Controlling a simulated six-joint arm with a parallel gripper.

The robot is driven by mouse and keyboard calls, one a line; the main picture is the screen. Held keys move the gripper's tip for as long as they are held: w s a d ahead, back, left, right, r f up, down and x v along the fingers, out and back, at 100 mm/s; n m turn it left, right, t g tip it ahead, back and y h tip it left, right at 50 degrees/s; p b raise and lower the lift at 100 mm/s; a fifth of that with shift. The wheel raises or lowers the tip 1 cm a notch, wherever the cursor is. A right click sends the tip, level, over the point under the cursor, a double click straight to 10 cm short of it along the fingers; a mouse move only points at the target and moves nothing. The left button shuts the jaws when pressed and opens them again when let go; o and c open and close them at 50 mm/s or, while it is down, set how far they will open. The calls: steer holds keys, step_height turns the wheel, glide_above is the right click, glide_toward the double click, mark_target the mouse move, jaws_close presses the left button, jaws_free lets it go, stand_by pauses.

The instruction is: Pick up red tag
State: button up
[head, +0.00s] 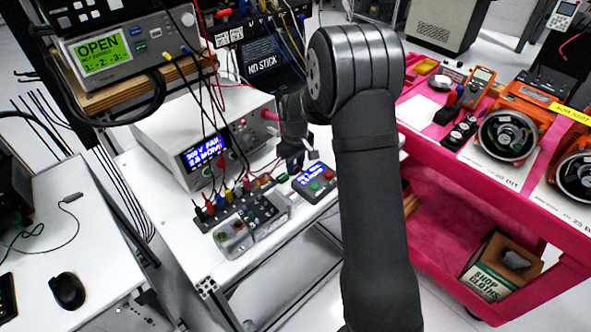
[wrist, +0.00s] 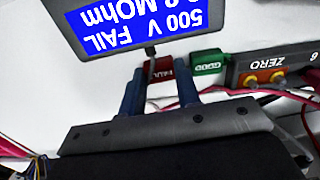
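The red tag (wrist: 164,77) lies on the white bench top in the wrist view, below the tester's screen, with light lettering on it. My gripper (wrist: 159,72) is open, with its two blue fingers apart on either side of the red tag in that view. I cannot tell how high the fingers are above it, and no grip on it shows. A green tag (wrist: 208,62) lies just right of the red one, outside the right finger. In the head view my gripper (head: 293,166) points down over the bench, and the red tag is too small to make out surely.
The tester (head: 205,155) with its lit screen stands behind and left of my gripper. A terminal block (head: 236,207) with several plugs and cables is in front. A small display box (head: 314,184) is at right. A pink cart (head: 448,152) stands further right.

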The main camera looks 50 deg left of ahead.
stand_by(0.3)
steer(key=shift+r, duration=0.6)
step_height(320, 180, up, 3)
steer(key=shift+f, duration=0.15)
steer(key=w+d+r, duration=0.5)
steer(key=d+r, duration=0.2)
steer(key=d, duration=0.3)
steer(key=s+d+r+n, duration=0.4)
steer(key=s+r+n, duration=0.15)
steer(key=n, duration=1.15)
glide_above(278, 200)
step_height(278, 200, down, 5)
steer(key=shift+f, duration=2.1)
